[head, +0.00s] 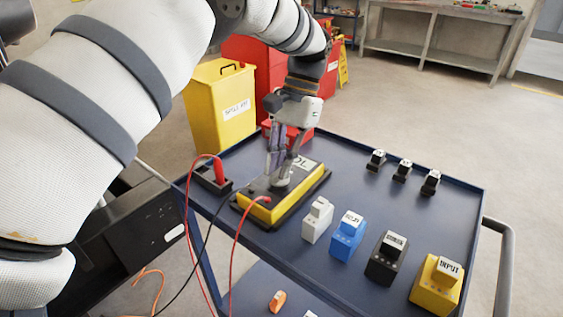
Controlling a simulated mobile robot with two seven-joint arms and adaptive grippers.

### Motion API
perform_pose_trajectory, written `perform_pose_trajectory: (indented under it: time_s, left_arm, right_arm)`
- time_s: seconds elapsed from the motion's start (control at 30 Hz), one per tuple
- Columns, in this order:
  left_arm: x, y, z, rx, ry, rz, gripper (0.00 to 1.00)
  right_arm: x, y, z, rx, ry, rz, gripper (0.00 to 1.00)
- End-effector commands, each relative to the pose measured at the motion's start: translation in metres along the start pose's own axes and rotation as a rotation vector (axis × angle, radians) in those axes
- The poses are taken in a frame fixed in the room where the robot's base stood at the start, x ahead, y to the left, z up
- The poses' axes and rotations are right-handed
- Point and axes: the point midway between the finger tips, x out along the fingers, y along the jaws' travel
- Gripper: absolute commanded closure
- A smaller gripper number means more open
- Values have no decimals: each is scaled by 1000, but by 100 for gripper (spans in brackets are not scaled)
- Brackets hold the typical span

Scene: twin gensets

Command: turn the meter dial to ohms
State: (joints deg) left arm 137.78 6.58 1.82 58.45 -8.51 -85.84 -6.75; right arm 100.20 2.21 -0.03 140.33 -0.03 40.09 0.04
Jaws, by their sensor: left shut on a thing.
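The yellow and black meter (258,209) lies flat on the blue cart's top, left of its middle. My left gripper (281,183) reaches down onto the meter from above, with its fingers shut on the dial at the meter's face. The dial is mostly hidden by the fingers, so its setting cannot be read. Part of a dark marking shows on the meter's face behind the fingers. A red lead (235,240) and a black lead (207,232) run from the meter's near end over the cart's edge. My right gripper is not in view.
The blue cart top (350,183) holds a white block (317,220), a blue block (347,236), a black block (386,260) and a yellow block (436,287) along its near side. A black holder (212,180) with a red probe stands left of the meter. Small black pieces (402,170) sit far right.

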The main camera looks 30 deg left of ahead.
Motion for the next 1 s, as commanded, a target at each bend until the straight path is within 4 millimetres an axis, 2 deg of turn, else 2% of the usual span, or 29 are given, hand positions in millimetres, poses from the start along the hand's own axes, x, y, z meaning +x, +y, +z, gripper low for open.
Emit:
perform_pose_trajectory:
  time_s: [0.03,0.13,0.17,0.2,0.23,0.27,0.6,0.67,0.83,1.0]
  left_arm:
    - [8,0,1,0,-21,1,100]
    - [8,-1,1,0,-21,1,100]
    - [8,-1,1,0,-21,1,86]
    - [8,-1,1,0,-21,1,77]
    - [8,0,1,0,-21,2,70]
    - [8,0,1,0,-21,2,68]
    - [2,0,0,-1,-10,1,68]
    - [-7,0,-1,-1,-7,0,68]
    - [-44,0,-1,-2,-7,1,68]
    - [-64,-1,-1,-2,-12,1,68]
  right_arm:
    - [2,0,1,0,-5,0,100]
    - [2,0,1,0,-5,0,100]
    - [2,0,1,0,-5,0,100]
    - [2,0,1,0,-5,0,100]
    - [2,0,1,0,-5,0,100]
    - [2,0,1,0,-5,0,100]
    - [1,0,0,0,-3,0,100]
    - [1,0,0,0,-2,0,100]
    - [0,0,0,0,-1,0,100]
    - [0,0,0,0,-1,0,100]
